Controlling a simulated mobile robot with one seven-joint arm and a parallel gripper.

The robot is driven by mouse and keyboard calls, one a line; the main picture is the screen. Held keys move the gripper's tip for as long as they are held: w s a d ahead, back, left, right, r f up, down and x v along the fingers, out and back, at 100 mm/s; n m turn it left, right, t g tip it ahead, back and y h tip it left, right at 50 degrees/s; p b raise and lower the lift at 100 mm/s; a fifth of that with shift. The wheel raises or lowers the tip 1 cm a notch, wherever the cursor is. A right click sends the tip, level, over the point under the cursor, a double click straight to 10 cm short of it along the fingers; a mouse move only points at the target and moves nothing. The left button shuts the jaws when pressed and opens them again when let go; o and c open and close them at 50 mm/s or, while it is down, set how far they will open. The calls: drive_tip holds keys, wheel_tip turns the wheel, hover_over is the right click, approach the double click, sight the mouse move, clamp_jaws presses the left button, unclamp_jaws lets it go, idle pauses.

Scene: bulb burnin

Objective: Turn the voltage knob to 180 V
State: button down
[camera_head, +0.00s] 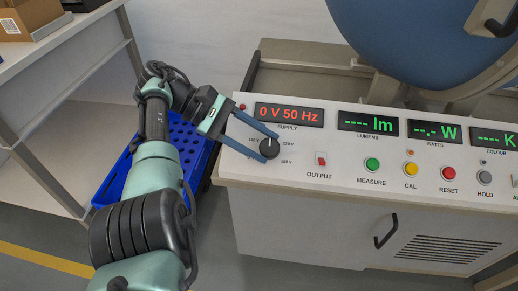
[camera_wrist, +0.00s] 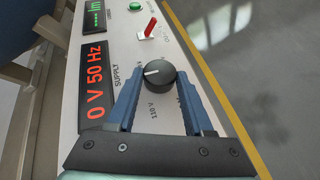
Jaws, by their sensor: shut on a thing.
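The black voltage knob (camera_head: 270,147) sits on the white panel below the supply display (camera_head: 289,115). It also shows in the wrist view (camera_wrist: 157,78). Its white pointer mark points up toward the display, between the left and right voltage labels. The small labels are mostly too small to read; one reads about 110 V in the wrist view. The display reads 0 V 50 Hz in red. My gripper (camera_head: 267,146) reaches in from the left with its blue fingers on either side of the knob, shut on it. The fingers hide part of the labels.
A red output switch (camera_head: 321,159) stands just right of the knob. Beyond it are the green measure button (camera_head: 372,165) and other buttons. A large blue sphere (camera_head: 420,35) rises behind the panel. A blue crate (camera_head: 185,140) lies below my arm.

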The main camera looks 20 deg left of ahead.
drive_tip(key=shift+d+m+g+b, duration=0.1)
drive_tip(key=shift+m+g+b, duration=0.2)
idle(0.4)
drive_tip(key=shift+c, duration=1.4)
unclamp_jaws()
drive_tip(key=shift+r, duration=0.1)
